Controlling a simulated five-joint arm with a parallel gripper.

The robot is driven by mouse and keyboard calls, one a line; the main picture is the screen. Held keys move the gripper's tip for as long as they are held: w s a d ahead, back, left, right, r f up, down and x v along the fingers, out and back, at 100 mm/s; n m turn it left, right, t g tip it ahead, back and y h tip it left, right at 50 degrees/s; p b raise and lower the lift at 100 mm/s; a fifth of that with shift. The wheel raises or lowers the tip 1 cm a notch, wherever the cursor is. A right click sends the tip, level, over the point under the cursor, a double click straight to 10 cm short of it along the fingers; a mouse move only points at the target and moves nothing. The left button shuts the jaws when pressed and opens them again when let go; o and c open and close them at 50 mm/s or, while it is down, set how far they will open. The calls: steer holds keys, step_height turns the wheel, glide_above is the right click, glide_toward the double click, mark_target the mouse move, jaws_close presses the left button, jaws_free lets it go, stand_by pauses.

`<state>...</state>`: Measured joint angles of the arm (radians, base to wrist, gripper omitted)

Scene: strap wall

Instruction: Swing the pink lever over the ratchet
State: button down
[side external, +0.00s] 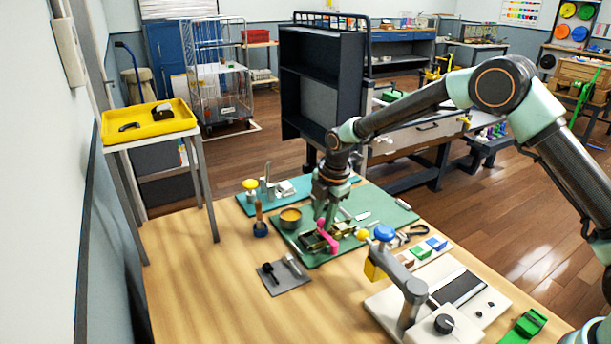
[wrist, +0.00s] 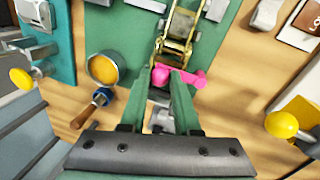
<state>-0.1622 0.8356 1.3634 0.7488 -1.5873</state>
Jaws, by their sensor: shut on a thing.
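The pink lever (side external: 326,236) belongs to a brass-coloured ratchet on a green board in the middle of the wooden table. In the wrist view the pink lever (wrist: 190,78) lies across the near end of the ratchet (wrist: 178,35). My gripper (wrist: 172,75) is shut on the pink lever, with its green fingers partly hiding it. In the side view my gripper (side external: 327,212) points down over the ratchet (side external: 314,243), and its fingertips are hard to make out.
A brass-coloured cup (side external: 290,218) and a wooden-handled tool (side external: 259,221) stand left of the ratchet. A grey mat (side external: 284,277) with small tools lies in front. The table's front left is clear.

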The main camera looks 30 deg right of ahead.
mark_target(330, 236)
steer(key=c, duration=0.6)
jaws_free()
steer(key=shift+c, duration=0.2)
step_height(330, 236, up, 12)
steer(key=s, duration=0.2)
steer(key=shift+s+d, duration=0.15)
steer(key=shift+d, duration=0.05)
steer(key=s+d+r+m+t, duration=0.2)
steer(key=s+d+r+m, duration=0.3)
steer(key=s+r+m, duration=0.5)
steer(key=s+d+f+m+t, duration=0.1)
steer(key=s+d+f+m, duration=0.1)
steer(key=s+m, duration=0.8)
steer(key=s+d, duration=0.1)
steer(key=s, duration=0.2)
steer(key=shift+d, duration=0.2)
